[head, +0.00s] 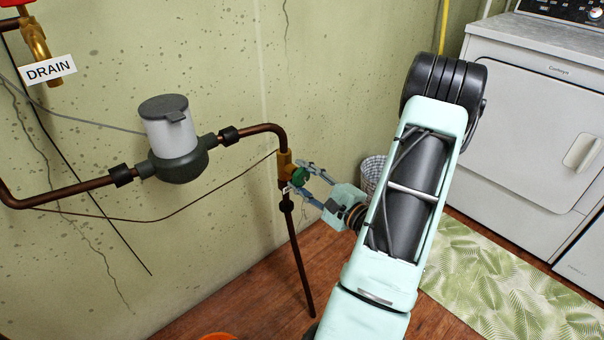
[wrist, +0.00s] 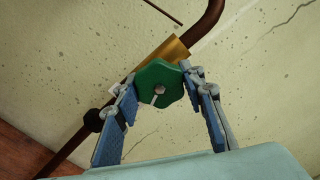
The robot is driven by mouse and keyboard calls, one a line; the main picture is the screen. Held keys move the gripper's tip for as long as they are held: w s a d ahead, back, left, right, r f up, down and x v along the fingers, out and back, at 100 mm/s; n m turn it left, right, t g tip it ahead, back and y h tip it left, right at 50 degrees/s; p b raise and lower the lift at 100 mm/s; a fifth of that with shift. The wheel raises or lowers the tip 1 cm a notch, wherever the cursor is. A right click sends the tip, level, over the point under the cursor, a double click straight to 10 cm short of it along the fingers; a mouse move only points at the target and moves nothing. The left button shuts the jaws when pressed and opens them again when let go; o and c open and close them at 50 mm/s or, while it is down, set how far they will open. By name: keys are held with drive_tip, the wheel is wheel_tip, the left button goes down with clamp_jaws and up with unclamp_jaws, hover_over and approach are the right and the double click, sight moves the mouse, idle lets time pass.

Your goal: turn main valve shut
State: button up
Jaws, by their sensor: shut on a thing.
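The main valve is a brass body (head: 286,168) on the copper pipe with a green knob (head: 299,177). In the wrist view the green lobed knob (wrist: 159,84) faces me, with the brass body (wrist: 165,55) behind it. My gripper (head: 301,178) reaches the knob from the right in the head view. In the wrist view my gripper (wrist: 160,90) has a fingertip on each side of the knob and is shut on it.
A grey water meter (head: 172,138) sits on the pipe to the left. A DRAIN label (head: 49,70) hangs by a brass tap (head: 36,40) at upper left. A wire basket (head: 373,170), a dryer (head: 535,110) and a leaf-pattern rug (head: 490,285) are to the right.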

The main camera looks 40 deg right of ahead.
drive_tip(key=m+p, duration=0.2)
drive_tip(key=m, duration=0.2)
drive_tip(key=shift+m, duration=0.3)
drive_tip(key=m+p, duration=0.3)
drive_tip(key=m, duration=0.2)
drive_tip(key=shift+r+p, duration=0.1)
drive_tip(key=shift+p, duration=0.3)
drive_tip(key=m+p, duration=0.3)
drive_tip(key=m, duration=0.2)
drive_tip(key=shift+m+p, duration=0.35)
drive_tip(key=shift+m, duration=0.05)
drive_tip(key=m+p, duration=0.3)
drive_tip(key=m, duration=0.2)
drive_tip(key=shift+m, duration=0.3)
drive_tip(key=m+p, duration=0.2)
drive_tip(key=m, duration=0.2)
drive_tip(key=shift+a+m, duration=0.1)
drive_tip(key=shift+m, duration=0.2)
drive_tip(key=m+p, duration=0.2)
drive_tip(key=m, duration=0.3)
drive_tip(key=m+p, duration=0.1)
drive_tip(key=m, duration=0.3)
drive_tip(key=shift+m, duration=0.4)
drive_tip(key=m+p, duration=0.1)
drive_tip(key=m, duration=0.4)
drive_tip(key=shift+m, duration=0.3)
